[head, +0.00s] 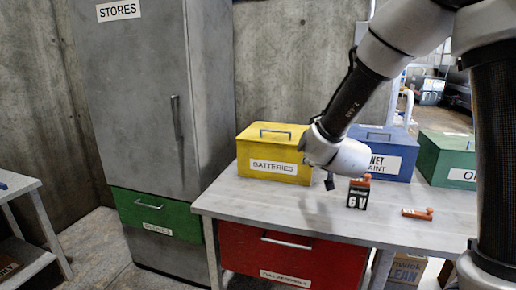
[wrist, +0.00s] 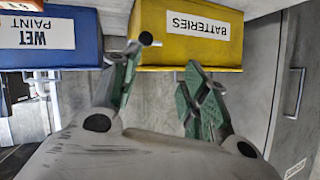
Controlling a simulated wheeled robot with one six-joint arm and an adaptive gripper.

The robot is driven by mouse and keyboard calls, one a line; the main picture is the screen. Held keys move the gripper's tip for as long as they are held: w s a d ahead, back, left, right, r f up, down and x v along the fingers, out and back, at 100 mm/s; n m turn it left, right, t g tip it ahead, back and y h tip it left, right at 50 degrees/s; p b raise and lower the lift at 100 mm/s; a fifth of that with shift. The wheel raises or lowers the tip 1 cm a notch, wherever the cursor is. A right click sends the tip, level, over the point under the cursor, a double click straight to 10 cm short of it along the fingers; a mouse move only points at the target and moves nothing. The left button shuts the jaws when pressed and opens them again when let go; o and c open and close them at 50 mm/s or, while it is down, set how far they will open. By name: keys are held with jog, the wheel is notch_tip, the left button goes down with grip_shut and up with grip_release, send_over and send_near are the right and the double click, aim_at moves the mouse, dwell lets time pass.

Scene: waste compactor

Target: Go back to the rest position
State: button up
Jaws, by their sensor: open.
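My gripper (wrist: 160,68) is open and empty in the wrist view, its two green-padded fingers apart. The wrist picture is upside down, with the yellow BATTERIES box (wrist: 190,50) beyond the fingers. In the head view my arm reaches in from the upper right, and its wrist hangs over the table (head: 390,222) near the yellow box (head: 268,168). Only one dark fingertip shows there below the wrist; the rest of the gripper is hidden. A black and orange 6 V battery (head: 358,194) stands on the table just right of my wrist.
A small orange item (head: 417,213) lies right of the battery. A blue WET PAINT box (head: 402,160) and a green box (head: 446,160) stand along the back. A grey STORES cabinet (head: 140,100) is at left. A red drawer (head: 290,255) is below the table.

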jog(key=s+d+r+n+g, duration=0.1)
jog(key=s+d, duration=0.4)
jog(key=s, duration=0.6)
jog(key=s+d+r+n+g, duration=0.1)
jog(key=s+d+r+g, duration=0.3)
jog(key=s, duration=0.7)
jog(key=s+d+r+g, duration=0.2)
jog(key=s+d, duration=0.5)
jog(key=s, duration=0.4)
jog(key=shift+d+r+n+g, duration=0.3)
jog(key=shift+n+g, duration=0.1)
jog(key=shift+g, duration=0.5)
